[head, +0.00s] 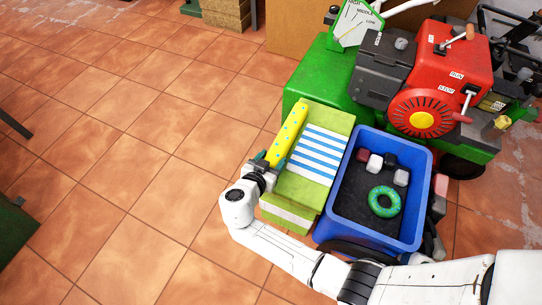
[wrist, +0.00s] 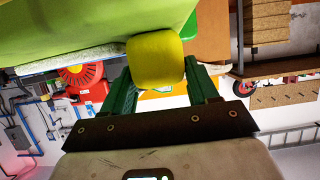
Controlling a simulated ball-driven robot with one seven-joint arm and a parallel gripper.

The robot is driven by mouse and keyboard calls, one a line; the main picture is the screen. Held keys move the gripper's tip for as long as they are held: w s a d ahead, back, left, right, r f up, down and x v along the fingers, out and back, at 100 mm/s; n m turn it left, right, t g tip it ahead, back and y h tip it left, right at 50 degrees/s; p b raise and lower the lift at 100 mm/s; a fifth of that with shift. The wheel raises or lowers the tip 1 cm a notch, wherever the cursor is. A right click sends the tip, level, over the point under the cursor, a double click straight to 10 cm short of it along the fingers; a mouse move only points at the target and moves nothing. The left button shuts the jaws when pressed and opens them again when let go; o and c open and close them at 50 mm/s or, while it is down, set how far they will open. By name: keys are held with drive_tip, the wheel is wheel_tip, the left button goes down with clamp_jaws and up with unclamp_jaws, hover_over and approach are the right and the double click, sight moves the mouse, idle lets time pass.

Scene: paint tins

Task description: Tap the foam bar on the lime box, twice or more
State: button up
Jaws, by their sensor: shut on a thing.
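The foam bar (head: 288,131) is yellow with light blue dots and lies lengthwise along the left part of the lime box's top in the head view. The lime box (head: 338,116) is yellow-green, with a blue-and-white striped cloth on it. My gripper (head: 264,160) is at the near end of the bar, shut on it. In the wrist view the bar's yellow end (wrist: 155,62) sits between the green fingers of my gripper (wrist: 160,85), close to the lime surface (wrist: 60,25). I cannot tell whether the bar touches the box.
A blue crate (head: 425,190) right of the box holds a green ring (head: 384,201) and several small blocks on a dark base. A red and green machine (head: 450,75) stands behind. The tiled floor (head: 130,130) at left is mostly clear.

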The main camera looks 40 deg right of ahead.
idle(0.3)
drive_tip(key=o, duration=1.1)
drive_tip(key=shift+o, duration=0.2)
drive_tip(key=p+v, duration=0.2)
drive_tip(key=v, duration=0.8)
drive_tip(key=shift+s+a, duration=0.2)
drive_tip(key=shift+a, duration=0.2)
drive_tip(key=shift+r, duration=0.1)
